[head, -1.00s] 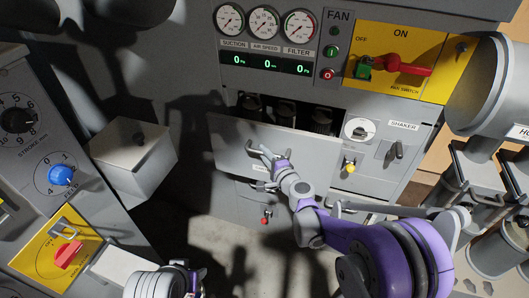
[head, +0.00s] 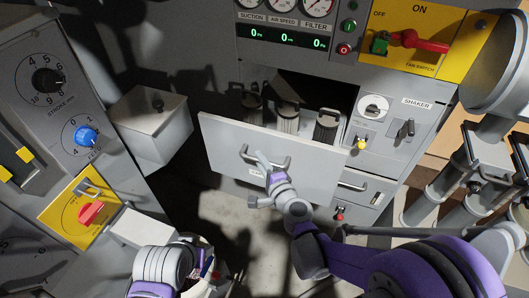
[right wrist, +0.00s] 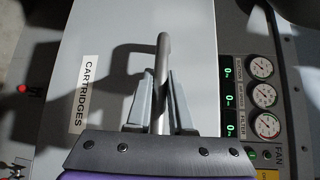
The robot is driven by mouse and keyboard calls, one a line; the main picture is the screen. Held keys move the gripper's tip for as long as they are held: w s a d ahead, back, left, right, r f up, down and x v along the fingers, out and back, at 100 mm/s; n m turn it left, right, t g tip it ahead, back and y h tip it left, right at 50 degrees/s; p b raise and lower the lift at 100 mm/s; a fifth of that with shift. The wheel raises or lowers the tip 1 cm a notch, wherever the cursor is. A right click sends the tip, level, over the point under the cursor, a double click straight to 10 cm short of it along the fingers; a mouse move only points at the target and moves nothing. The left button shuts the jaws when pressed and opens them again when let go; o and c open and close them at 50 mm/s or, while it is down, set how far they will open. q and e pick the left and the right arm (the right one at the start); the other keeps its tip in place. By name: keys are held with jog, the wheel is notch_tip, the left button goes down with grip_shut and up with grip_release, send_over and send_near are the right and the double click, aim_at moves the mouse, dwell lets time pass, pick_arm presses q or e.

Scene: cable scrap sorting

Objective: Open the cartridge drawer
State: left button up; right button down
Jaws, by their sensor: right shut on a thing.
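The cartridge drawer (head: 222,140) is a wide light-grey front pulled out from the cabinet, with a dark opening behind it. Several cylindrical cartridges (head: 287,118) stand upright inside it. Its dark bar handle (head: 280,163) sits on the middle of the front. My right gripper (head: 266,172) is at the handle. In the right wrist view its two fingers (right wrist: 160,105) are shut on the handle bar (right wrist: 162,62), beside a label reading CARTRIDGES (right wrist: 83,94). My left arm shows at the bottom of the head view, but its fingers cannot be made out clearly.
A grey box (head: 152,128) with a knob juts out left of the drawer. The shaker panel (head: 390,118) and a smaller handled drawer (head: 362,190) are at the right. Grey cylinders (head: 440,185) stand further right.

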jog(key=shift+s+a, duration=0.15)
jog(key=shift+s, duration=0.45)
jog(key=c, duration=0.8)
grip_release()
jog(key=v, duration=1)
jog(key=shift+s, duration=0.4)
